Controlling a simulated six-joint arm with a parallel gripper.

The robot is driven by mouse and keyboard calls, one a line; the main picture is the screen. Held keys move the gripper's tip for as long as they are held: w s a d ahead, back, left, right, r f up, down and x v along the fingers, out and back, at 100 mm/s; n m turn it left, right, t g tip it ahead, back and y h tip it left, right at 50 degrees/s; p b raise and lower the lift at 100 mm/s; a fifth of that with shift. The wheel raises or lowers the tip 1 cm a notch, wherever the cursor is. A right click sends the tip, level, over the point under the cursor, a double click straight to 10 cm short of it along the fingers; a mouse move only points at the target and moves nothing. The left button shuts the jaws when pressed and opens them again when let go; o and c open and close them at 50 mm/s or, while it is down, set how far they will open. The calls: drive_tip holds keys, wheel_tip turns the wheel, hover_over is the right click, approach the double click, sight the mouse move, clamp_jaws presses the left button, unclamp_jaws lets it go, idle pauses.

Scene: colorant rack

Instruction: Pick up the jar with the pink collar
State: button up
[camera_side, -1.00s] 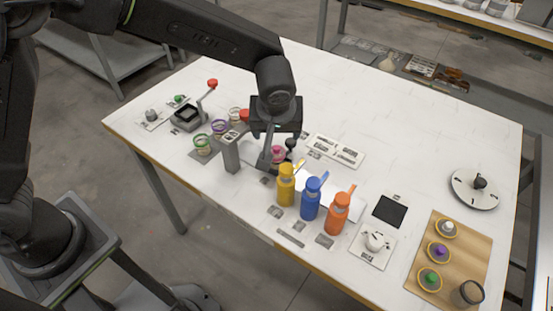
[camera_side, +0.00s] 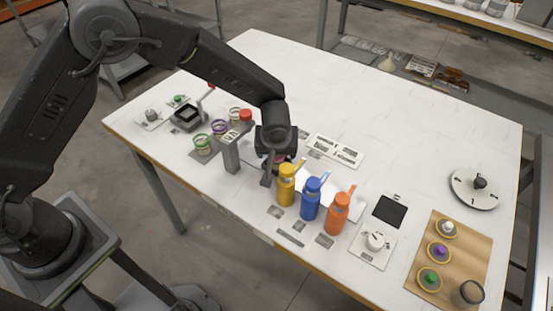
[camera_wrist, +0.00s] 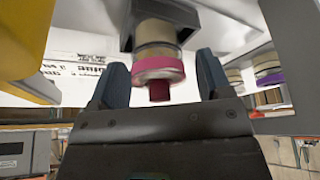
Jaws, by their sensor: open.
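The jar with the pink collar (camera_wrist: 158,68) shows in the wrist view, with its cream body, pink band and dark red knob. It lies between the two fingers of my gripper (camera_wrist: 160,80), one finger on each side. I see a gap beside the collar, and contact is not clear. In the side view my gripper (camera_side: 274,172) is low over the table behind the yellow bottle. It hides most of the jar there, and only a bit of pink shows. The gripper is open.
Yellow (camera_side: 286,190), blue (camera_side: 311,203) and orange (camera_side: 337,217) bottles stand close by, in front and to the right. A grey post (camera_side: 230,156) stands just left. Jars with green (camera_side: 202,146) and purple (camera_side: 219,129) collars are farther left.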

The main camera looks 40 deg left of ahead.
drive_tip(key=shift+f, duration=0.15)
drive_tip(key=c, duration=0.9)
